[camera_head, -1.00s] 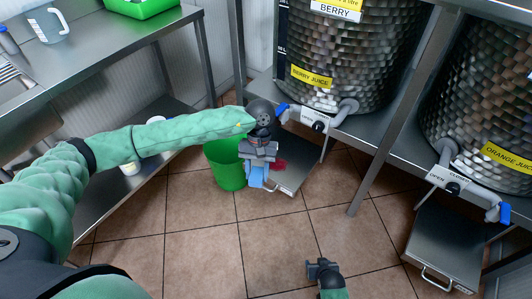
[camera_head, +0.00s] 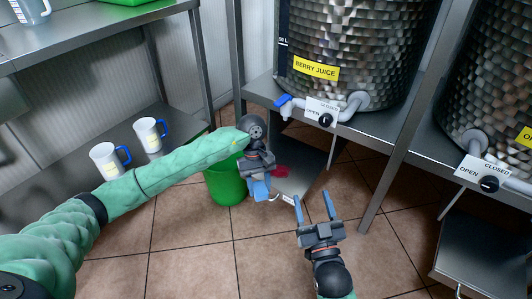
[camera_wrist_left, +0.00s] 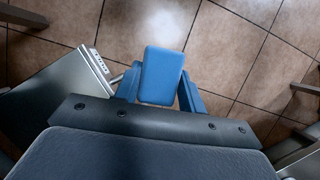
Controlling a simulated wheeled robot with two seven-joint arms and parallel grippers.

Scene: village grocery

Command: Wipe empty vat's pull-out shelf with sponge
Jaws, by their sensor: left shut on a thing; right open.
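My left gripper (camera_head: 259,183) is shut on a blue sponge (camera_wrist_left: 161,75), held in front of the berry vat's pull-out shelf. The sponge shows only in part in the head view. The pull-out shelf (camera_head: 304,161) is a grey metal tray below the berry juice vat (camera_head: 350,45), with a red stain (camera_head: 282,171) on its left side, partly hidden by my left gripper. The shelf's edge and handle also show at the left of the left wrist view (camera_wrist_left: 60,88). My right gripper (camera_head: 313,206) is open and empty, just in front of the shelf's front edge.
A green bucket (camera_head: 222,183) stands on the floor left of the shelf, behind my left forearm. Two white mugs (camera_head: 107,160) with blue handles stand on the lower shelf at left. The orange juice vat's pull-out shelf (camera_head: 487,252) is at right. Table legs flank the berry shelf.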

